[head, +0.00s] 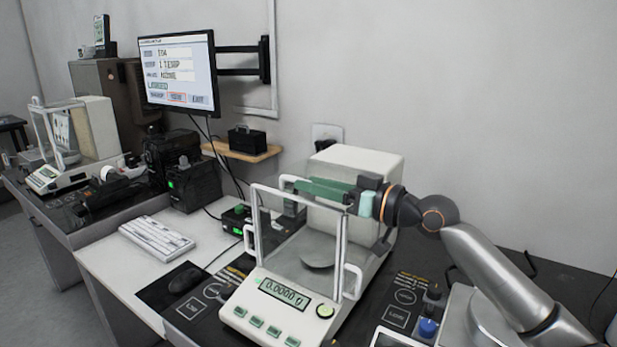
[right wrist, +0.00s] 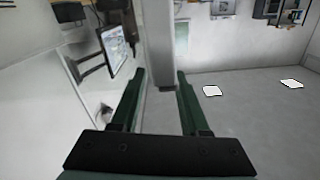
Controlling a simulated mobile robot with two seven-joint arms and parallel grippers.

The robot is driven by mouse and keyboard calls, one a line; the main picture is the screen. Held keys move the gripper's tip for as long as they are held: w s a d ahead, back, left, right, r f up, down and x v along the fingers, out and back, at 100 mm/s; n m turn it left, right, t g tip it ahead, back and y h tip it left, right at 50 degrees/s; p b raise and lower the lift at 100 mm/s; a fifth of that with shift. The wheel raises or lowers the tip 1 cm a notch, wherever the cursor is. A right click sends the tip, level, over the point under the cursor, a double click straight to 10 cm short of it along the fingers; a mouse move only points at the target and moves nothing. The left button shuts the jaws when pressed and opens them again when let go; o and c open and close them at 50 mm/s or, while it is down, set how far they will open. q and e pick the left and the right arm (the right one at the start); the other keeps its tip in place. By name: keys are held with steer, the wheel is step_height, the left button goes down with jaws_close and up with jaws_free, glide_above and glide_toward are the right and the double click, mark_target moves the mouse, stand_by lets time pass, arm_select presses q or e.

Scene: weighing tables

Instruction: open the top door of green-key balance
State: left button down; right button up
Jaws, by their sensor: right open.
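The green-key balance (head: 282,306) stands in front of me, with green keys, a display reading 0.0000 g and a clear draft shield (head: 300,240) around a round pan (head: 318,252). White handles show on its sides, and a white handle (head: 288,182) shows at the top left. My right gripper (head: 300,187) lies across the top of the balance, fingers pointing left, close to that top handle. In the right wrist view its jaws (right wrist: 160,75) are open, with a pale bar (right wrist: 158,45) between them; I cannot tell whether they touch it. The top door is largely hidden by the gripper.
A second balance (head: 52,178) stands on the far left table. A monitor (head: 178,72) hangs on a wall arm, above a small wooden shelf (head: 240,150). A keyboard (head: 156,238) and a mouse (head: 187,278) lie left of the green-key balance.

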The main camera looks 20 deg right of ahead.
steer(key=shift+x, duration=0.85)
steer(key=shift+c, duration=0.2)
jaws_close()
steer(key=shift+f, duration=0.1)
stand_by(0.6)
